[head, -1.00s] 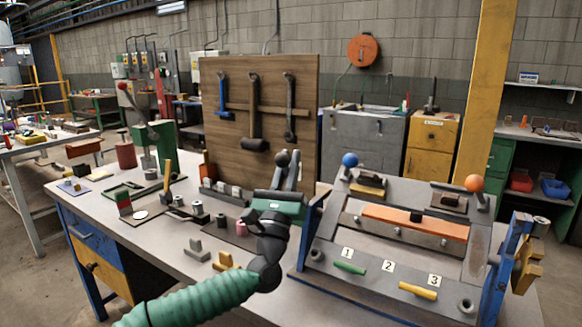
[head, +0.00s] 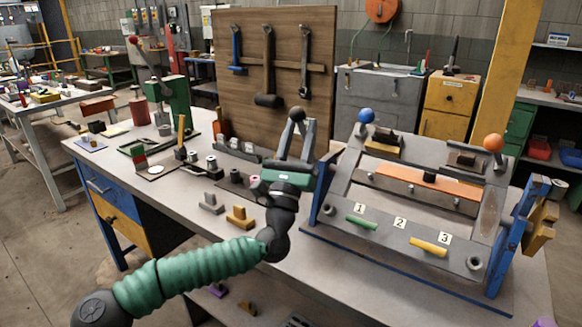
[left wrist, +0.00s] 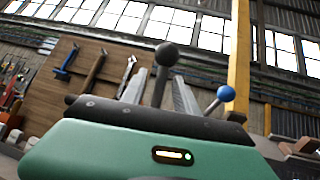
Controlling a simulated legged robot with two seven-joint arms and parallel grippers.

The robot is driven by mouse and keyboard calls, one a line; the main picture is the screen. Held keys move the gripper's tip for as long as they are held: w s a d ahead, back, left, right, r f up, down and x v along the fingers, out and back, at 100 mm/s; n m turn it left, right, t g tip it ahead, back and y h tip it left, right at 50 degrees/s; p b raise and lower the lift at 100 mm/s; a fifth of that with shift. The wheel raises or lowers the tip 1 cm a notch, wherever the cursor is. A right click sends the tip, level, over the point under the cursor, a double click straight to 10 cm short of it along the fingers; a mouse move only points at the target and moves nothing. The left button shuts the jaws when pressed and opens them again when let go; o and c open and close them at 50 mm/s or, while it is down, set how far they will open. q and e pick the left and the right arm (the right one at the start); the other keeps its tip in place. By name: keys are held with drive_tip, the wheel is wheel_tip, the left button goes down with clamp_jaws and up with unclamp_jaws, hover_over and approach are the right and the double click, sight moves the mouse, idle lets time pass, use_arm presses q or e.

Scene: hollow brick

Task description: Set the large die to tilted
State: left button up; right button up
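No part is plainly marked as the large die, so I cannot tell which one it is. A blue-sided fixture (head: 316,200) stands on the bench at right, with a blue ball knob (head: 366,115) and an orange ball knob (head: 493,142). An orange bar (head: 400,182) lies across it. My left gripper (head: 298,132) is left of the fixture, fingers up and apart. A black ball knob (head: 297,114) shows at its fingertips. In the left wrist view its dark stem stands between the fingers; contact is unclear. The blue knob (left wrist: 225,93) shows to the right there. My right gripper is out of view.
A wooden tool board (head: 275,85) stands behind the gripper. Green (head: 361,223) and yellow (head: 428,246) pegs lie on the fixture's front plate by numbered labels.

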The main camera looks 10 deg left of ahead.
use_arm(q)
drive_tip(key=v, duration=1.3)
drive_tip(key=shift+f, duration=0.2)
drive_tip(key=shift+a, duration=0.1)
